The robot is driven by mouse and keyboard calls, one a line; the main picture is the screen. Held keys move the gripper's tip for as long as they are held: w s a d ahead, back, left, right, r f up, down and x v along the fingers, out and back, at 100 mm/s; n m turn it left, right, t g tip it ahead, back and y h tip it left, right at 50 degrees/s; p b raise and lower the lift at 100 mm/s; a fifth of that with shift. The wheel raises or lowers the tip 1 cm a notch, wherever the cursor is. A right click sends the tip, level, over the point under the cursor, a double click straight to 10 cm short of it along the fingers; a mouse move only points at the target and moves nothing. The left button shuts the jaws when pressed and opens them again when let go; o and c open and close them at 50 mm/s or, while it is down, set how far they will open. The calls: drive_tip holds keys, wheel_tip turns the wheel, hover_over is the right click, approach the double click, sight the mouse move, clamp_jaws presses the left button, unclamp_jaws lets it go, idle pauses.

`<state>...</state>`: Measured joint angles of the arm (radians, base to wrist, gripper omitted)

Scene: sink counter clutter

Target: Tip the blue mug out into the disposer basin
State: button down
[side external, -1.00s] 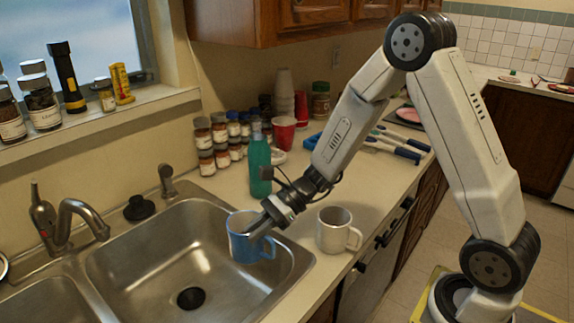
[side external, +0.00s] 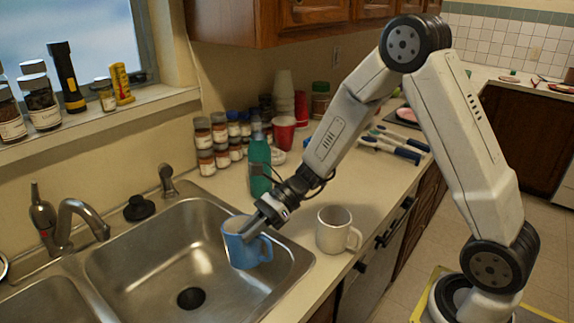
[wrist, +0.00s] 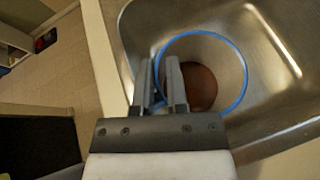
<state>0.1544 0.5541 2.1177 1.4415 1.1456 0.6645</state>
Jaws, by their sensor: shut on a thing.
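The blue mug (side external: 241,245) hangs over the right part of the near steel basin (side external: 140,262), tilted slightly. My gripper (side external: 257,224) is shut on its near-side wall, close to the handle. In the wrist view the two fingers (wrist: 163,92) straddle the mug's wall, and the blue rim (wrist: 246,80) shows as a ring. Brown contents (wrist: 204,88) show inside the mug. The basin has a dark round drain (side external: 190,298), to the left of and below the mug in the side view.
A white mug (side external: 335,230) stands on the counter right of the basin. A teal bottle (side external: 259,165) stands behind my gripper, near several spice jars (side external: 213,140). A faucet (side external: 75,222) stands at the left. The basin's middle is free.

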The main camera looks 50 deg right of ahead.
sight(239, 222)
drive_tip(key=m, duration=0.1)
drive_tip(key=r+m+g+y, duration=0.1)
drive_tip(key=w+r+m+g, duration=0.1)
drive_tip(key=shift+w+d+r+m+y, duration=0.1)
drive_tip(key=shift+d+m+y, duration=0.2)
drive_tip(key=shift+w+d+f+m+g+y, duration=0.4)
drive_tip(key=shift+w+m+y, duration=0.35)
drive_tip(key=shift+m, duration=0.5)
drive_tip(key=shift+w+d+f+m+g+y, duration=0.35)
drive_tip(key=shift+w+f+m+y, duration=0.4)
drive_tip(key=shift+m, duration=0.55)
drive_tip(key=shift+w+d+f+m+g+y, duration=0.2)
drive_tip(key=shift+w+f+m+g+y, duration=0.25)
drive_tip(key=shift+w+m, duration=0.65)
drive_tip(key=shift+s+m, duration=0.15)
drive_tip(key=shift+m, duration=0.1)
drive_tip(key=shift+r, duration=0.1)
